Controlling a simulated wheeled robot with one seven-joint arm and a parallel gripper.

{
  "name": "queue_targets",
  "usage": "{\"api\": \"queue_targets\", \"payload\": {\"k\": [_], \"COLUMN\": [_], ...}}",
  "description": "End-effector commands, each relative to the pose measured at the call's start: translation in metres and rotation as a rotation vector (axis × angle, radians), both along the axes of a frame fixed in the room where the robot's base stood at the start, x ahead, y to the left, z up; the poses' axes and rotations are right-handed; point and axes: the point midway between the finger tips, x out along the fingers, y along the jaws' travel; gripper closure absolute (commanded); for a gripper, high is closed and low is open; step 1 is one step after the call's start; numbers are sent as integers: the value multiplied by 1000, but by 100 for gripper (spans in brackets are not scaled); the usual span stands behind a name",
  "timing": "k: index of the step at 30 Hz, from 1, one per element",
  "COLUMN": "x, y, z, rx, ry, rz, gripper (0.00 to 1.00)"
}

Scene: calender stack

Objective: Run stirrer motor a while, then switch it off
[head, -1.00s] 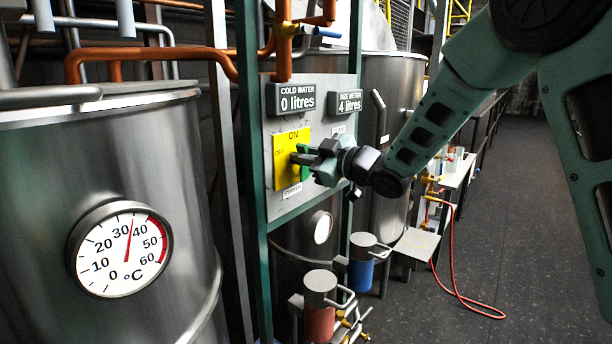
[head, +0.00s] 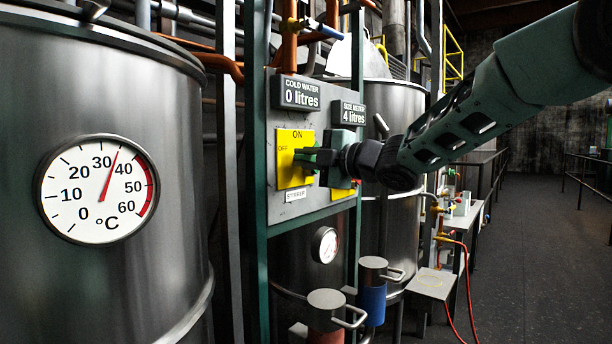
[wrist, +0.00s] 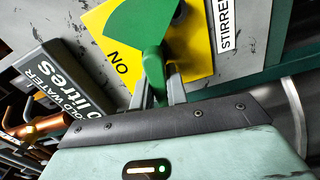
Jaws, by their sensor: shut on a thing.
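The stirrer switch has a yellow plate (head: 288,172) marked ON at the top and OFF at the left, on a grey panel. A STIRRER label (head: 296,195) sits below it. Its green handle (wrist: 152,62) shows large in the wrist view, with a broad fan-shaped part (wrist: 138,24) over the plate. My gripper (wrist: 162,92) is shut on the green handle. In the head view my gripper (head: 318,158) reaches the plate from the right and hides much of the handle. I cannot tell for sure which mark the handle points to.
A steel tank (head: 110,270) with a thermometer dial (head: 98,190) stands at left, needle between 30 and 40. A green post (head: 256,230) frames the panel. Lidded red and blue cylinders (head: 372,300) stand below. Open floor (head: 540,260) lies at right.

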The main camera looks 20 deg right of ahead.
Motion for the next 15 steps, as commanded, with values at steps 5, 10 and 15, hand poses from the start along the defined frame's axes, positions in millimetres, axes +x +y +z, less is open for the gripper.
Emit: {"api": "queue_targets", "payload": {"k": [5, 10, 15], "x": [0, 0, 0], "y": [0, 0, 0], "z": [-7, -7, -6], "rx": [-70, -109, -125], "ry": [-48, -74, -85], "rz": [0, 0, 0], "gripper": [100, 100, 100]}}
